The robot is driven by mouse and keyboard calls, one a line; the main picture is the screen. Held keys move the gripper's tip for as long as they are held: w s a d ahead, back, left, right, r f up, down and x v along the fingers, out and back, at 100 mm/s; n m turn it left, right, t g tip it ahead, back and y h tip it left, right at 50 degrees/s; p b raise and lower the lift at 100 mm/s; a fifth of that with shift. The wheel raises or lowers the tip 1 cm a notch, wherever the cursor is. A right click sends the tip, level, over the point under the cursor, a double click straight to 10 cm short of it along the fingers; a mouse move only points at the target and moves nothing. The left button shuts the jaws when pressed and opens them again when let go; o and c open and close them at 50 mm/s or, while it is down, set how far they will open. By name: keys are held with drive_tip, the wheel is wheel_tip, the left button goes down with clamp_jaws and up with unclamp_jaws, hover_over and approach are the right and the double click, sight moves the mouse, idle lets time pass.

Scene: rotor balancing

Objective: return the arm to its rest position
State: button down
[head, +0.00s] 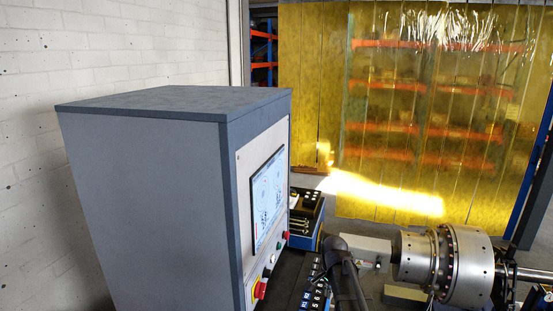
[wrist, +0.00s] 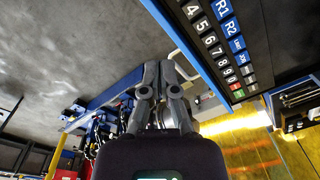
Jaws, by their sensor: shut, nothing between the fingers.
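My gripper (wrist: 159,68) shows in the middle of the wrist view. Its two grey fingers are together and nothing is held between them. In the head view a dark part of my arm (head: 343,262) rises at the bottom centre, beside a numbered panel and left of the metal rotor (head: 465,265). I cannot make out the fingertips in the head view.
A large grey cabinet (head: 140,190) with a screen (head: 267,198) and buttons fills the left of the head view. The numbered panel (head: 313,290) stands close beside my arm, and also shows in the wrist view (wrist: 222,42). A yellow strip curtain (head: 310,110) hangs behind.

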drive_tip(key=shift+s+n, duration=5.4)
drive_tip(key=shift+s, duration=1.05)
wheel_tip(320, 180, down, 18)
drive_tip(key=s+b, duration=0.2)
drive_tip(key=b, duration=1.6)
drive_tip(key=shift+s, duration=0.35)
drive_tip(key=shift+s, duration=0.1)
